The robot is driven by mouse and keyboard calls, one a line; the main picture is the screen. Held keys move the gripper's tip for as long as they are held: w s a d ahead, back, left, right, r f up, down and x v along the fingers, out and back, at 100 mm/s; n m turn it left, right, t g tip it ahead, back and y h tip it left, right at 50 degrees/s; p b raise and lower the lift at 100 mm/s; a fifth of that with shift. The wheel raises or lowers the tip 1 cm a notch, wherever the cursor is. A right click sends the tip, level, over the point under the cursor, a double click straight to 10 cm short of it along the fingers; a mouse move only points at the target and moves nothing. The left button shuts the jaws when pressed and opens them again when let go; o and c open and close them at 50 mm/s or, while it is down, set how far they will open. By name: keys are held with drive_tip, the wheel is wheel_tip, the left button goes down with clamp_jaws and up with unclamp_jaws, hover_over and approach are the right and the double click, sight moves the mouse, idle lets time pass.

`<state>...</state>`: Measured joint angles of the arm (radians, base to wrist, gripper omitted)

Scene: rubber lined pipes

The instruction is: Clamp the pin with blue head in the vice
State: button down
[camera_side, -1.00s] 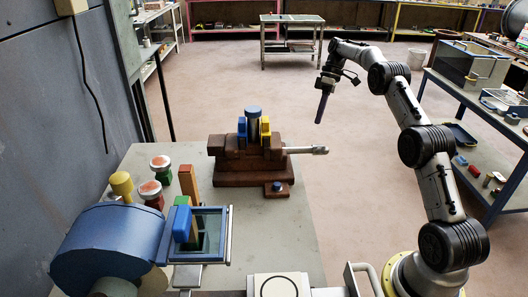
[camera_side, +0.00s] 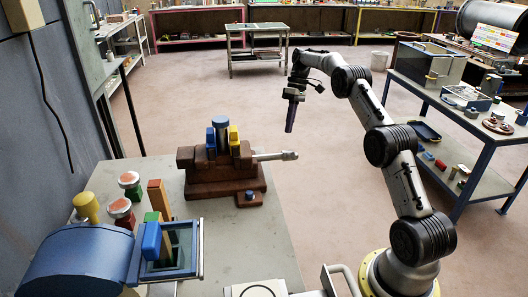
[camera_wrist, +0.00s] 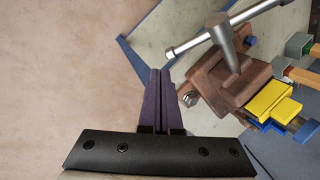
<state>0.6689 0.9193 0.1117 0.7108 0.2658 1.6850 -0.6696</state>
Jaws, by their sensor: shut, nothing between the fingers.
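The brown vice (camera_side: 225,182) stands on the grey bench in the side view; its body also shows in the wrist view (camera_wrist: 215,80). A thick upright cylinder with a blue top, which looks like the blue-headed pin (camera_side: 220,124), stands between the blue jaw block (camera_side: 210,141) and the yellow jaw block (camera_side: 234,141). I cannot tell if the jaws press on it. My gripper (camera_side: 289,130) has purple fingers, shut and empty. It points down, to the right of the vice and apart from it; its fingertips also show in the wrist view (camera_wrist: 160,72).
The vice's metal handle (camera_side: 275,156) sticks out towards my gripper. A small blue knob (camera_side: 249,194) sits on the vice's foot. Open floor lies right of the bench.

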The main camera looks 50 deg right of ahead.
sight(287, 156)
drive_tip(key=a+r+m+t+h, duration=0.1)
drive_tip(key=a+r+m+h, duration=0.65)
drive_tip(key=a+r, duration=0.2)
drive_tip(key=shift+s+d+f, duration=0.25)
drive_tip(key=shift+s+f, duration=0.15)
drive_tip(key=shift+f, duration=1.65)
drive_tip(key=shift+s+d+f, duration=0.3)
drive_tip(key=shift+s+f, duration=0.05)
drive_tip(key=shift+f, duration=1.75)
drive_tip(key=shift+s+d+f, duration=0.25)
drive_tip(key=shift+s+f, duration=0.15)
drive_tip(key=shift+f, duration=1.65)
drive_tip(key=shift+f+g+y, duration=0.35)
drive_tip(key=shift+g+y, duration=0.05)
drive_tip(key=shift+y, duration=0.25)
